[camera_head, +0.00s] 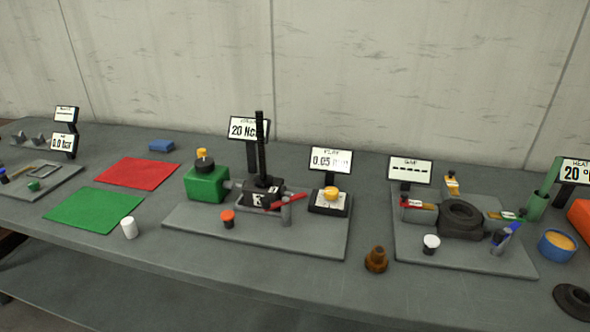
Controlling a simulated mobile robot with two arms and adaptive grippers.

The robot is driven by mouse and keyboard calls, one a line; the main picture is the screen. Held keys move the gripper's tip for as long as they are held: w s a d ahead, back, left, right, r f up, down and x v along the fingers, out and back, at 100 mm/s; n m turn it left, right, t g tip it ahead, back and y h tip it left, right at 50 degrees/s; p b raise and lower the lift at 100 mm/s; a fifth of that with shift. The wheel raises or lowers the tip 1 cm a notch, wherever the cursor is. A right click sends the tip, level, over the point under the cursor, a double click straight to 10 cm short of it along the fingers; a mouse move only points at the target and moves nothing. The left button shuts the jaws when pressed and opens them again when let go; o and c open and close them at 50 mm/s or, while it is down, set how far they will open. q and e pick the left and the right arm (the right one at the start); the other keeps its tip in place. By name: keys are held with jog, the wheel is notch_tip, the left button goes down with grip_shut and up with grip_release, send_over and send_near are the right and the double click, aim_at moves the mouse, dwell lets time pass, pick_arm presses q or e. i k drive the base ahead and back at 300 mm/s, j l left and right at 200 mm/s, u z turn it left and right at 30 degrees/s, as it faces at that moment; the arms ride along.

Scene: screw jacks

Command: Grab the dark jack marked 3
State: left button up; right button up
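No mark 3 is readable on anything in the head view. A black upright device (263,193) with a tall dark post stands on the middle grey board; its front has a pale mark that I cannot read for sure. A small dark piece with an orange top (228,219) stands in front of it. A dark piece with a white top (431,245) stands on the right board. A brown stepped piece (376,260) stands on the bare table between the boards. I cannot tell which of these is the jack marked 3. Neither of my grippers is in view.
The middle board (190,226) also bears a green block (207,184) and a yellow-topped unit (329,199). A white cylinder (129,228) stands near the green mat (92,209). A red mat (138,172) lies behind. A blue bowl (556,246) is at right. The front table strip is mostly clear.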

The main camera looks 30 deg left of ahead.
aim_at(258, 186)
jog(key=i+l+u, duration=0.2)
jog(key=u, duration=0.15)
jog(key=i+l+u, duration=0.15)
jog(key=u, duration=0.2)
jog(key=l, duration=0.1)
